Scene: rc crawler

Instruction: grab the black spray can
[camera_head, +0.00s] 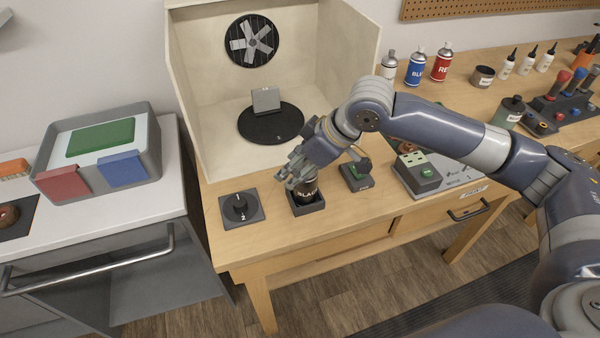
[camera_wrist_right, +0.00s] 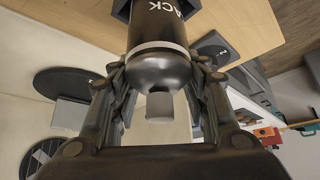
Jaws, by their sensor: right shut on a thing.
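The black spray can (camera_head: 308,191) stands upright in a small square black holder (camera_head: 306,207) near the front edge of the wooden bench. Its "BLACK" lettering is partly visible. My right gripper (camera_head: 300,176) is around the top of the can from above and shut on it. In the right wrist view, the can (camera_wrist_right: 158,65) sits between the two fingers of the right gripper (camera_wrist_right: 160,85), with its nozzle toward the palm. The base of the can is hidden in the holder. My left gripper is not in view.
A spray booth (camera_head: 215,130) with a turntable (camera_head: 271,124) stands behind. Blue (camera_head: 416,68) and red cans (camera_head: 442,64) stand at the back.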

